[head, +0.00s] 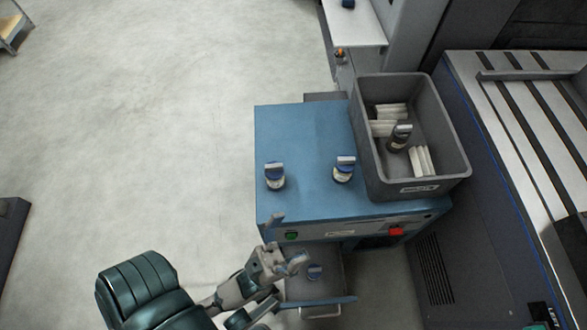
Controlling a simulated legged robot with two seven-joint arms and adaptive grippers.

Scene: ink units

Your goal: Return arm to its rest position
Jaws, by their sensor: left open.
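My left arm comes in from the lower left, and its gripper (287,245) is open and empty at the front edge of the blue cabinet (305,133), above the open drawer. Two ink units with pale tops stand on the cabinet top: one at the left (275,177) and one at the middle right (344,170). A dark unit (399,137) stands in the grey bin (437,178). My right gripper is not in view.
The grey bin sits on the cabinet's right side and also holds several white blocks (421,161). A large machine with slatted rails (520,120) fills the right.

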